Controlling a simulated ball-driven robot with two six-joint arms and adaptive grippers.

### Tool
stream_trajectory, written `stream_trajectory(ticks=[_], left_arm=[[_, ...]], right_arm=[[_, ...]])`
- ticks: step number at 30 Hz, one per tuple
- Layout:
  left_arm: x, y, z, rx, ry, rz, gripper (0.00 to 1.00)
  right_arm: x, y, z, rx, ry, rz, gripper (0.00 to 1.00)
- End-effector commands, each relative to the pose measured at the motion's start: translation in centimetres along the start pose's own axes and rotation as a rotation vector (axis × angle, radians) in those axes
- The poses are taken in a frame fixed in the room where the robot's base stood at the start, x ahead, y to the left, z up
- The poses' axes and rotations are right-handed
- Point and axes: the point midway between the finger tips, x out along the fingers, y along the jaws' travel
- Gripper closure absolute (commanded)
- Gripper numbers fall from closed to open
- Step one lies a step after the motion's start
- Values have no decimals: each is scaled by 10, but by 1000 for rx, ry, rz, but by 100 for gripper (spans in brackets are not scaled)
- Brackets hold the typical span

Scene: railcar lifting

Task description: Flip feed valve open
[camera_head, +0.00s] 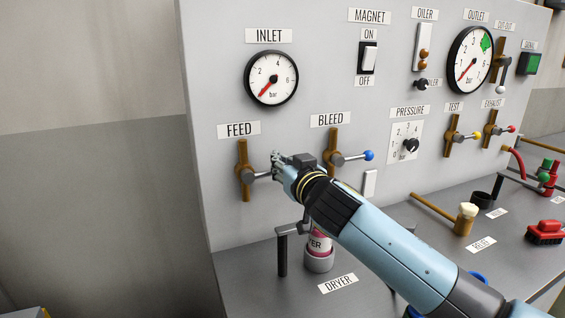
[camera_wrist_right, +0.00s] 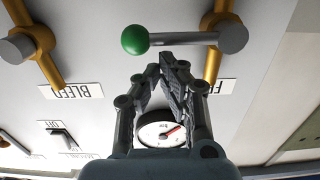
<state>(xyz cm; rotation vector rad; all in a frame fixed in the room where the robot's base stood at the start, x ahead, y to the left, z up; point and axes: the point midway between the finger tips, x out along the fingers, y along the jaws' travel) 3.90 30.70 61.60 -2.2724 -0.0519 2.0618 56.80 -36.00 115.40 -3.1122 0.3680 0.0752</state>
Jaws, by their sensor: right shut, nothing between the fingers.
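The feed valve (camera_head: 243,171) is on the upright panel, under the FEED label (camera_head: 239,130) at the left. Its brown pipe runs up and down, and its grey lever (camera_head: 263,175) points right, across the pipe. In the right wrist view the lever (camera_wrist_right: 188,38) ends in a green ball (camera_wrist_right: 135,40), which my gripper hides in the head view. My right gripper (camera_head: 279,163) is shut and empty at the lever's outer part. In the wrist view its fingertips (camera_wrist_right: 168,66) lie just beside the lever; I cannot tell whether they touch. My left gripper is not in view.
The bleed valve (camera_head: 334,156), with a blue-ended lever (camera_head: 368,155), is close to the right of my gripper. The inlet gauge (camera_head: 271,78) is above. A dryer canister (camera_head: 319,258) stands on the bench below my arm. The panel left of the feed valve is clear.

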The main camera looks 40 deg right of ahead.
Motion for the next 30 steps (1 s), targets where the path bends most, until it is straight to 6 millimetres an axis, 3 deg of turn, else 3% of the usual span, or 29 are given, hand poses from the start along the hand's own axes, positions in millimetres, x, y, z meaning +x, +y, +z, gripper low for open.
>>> stream_trajectory(ticks=[22,30], left_arm=[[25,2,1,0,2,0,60],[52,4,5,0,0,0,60]], right_arm=[[0,4,10,119,0,-6,100],[1,7,23,238,1,-12,100]])
